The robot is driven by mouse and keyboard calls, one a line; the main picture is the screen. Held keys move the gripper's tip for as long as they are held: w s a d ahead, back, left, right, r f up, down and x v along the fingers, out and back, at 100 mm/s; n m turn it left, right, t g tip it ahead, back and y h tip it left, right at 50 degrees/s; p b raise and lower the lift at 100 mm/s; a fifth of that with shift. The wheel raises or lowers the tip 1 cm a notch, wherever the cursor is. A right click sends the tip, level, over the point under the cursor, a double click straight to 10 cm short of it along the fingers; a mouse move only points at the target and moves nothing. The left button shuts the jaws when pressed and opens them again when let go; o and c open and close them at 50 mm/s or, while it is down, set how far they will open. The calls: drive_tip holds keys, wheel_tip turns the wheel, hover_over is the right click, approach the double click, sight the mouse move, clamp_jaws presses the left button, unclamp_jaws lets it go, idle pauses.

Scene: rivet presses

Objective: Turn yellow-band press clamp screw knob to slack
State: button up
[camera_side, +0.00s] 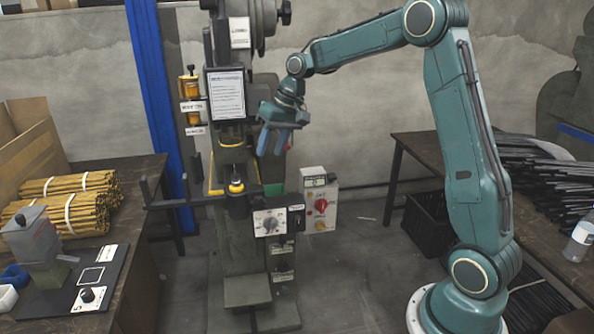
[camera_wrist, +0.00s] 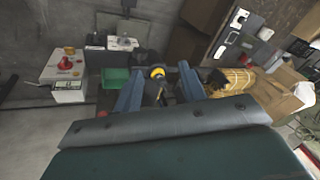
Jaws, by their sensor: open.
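The tall grey-green press (camera_side: 250,270) stands in the middle of the side view. A yellow band (camera_side: 232,140) circles its ram, and a yellow ring with a dark centre (camera_side: 236,187) sits lower on its work area. The ring also shows between my fingers in the wrist view (camera_wrist: 157,72). A white panel (camera_side: 289,222) with a grey dial knob (camera_side: 270,224) is on the press front. I cannot tell for sure which part is the clamp screw knob. My gripper (camera_side: 272,142) is open and empty, pointing down, above and right of the yellow ring, apart from it.
A control box (camera_side: 320,207) with a red knob stands right of the press. A left bench holds yellow rod bundles (camera_side: 62,212) and a small grey press (camera_side: 40,240). A blue post (camera_side: 152,90) rises behind. Dark rods (camera_side: 545,175) lie on the right table.

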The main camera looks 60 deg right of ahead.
drive_tip(key=s+a+r+m, duration=0.4)
drive_tip(key=s+m, duration=0.1)
drive_tip(key=m, duration=0.3)
drive_tip(key=shift+s+a+m+h, duration=0.25)
drive_tip(key=shift+s+m+h, duration=0.05)
drive_tip(key=shift+m+h, duration=0.1)
idle(0.5)
drive_tip(key=w+d+f+m+y, duration=0.1)
drive_tip(key=w+d+f+m, duration=0.2)
drive_tip(key=f+m, duration=0.25)
drive_tip(key=w+d+f+m+g+y, duration=0.1)
drive_tip(key=w+d+f+m, duration=0.1)
drive_tip(key=w+f+m, duration=0.3)
drive_tip(key=w+d+f+m, duration=0.2)
drive_tip(key=d+f+m, duration=0.15)
drive_tip(key=f, duration=0.25)
drive_tip(key=d+r, duration=0.1)
drive_tip(key=w+d+r, duration=0.1)
drive_tip(key=d, duration=0.1)
drive_tip(key=shift+r+m+t, duration=0.15)
drive_tip(key=shift+m+t, duration=0.15)
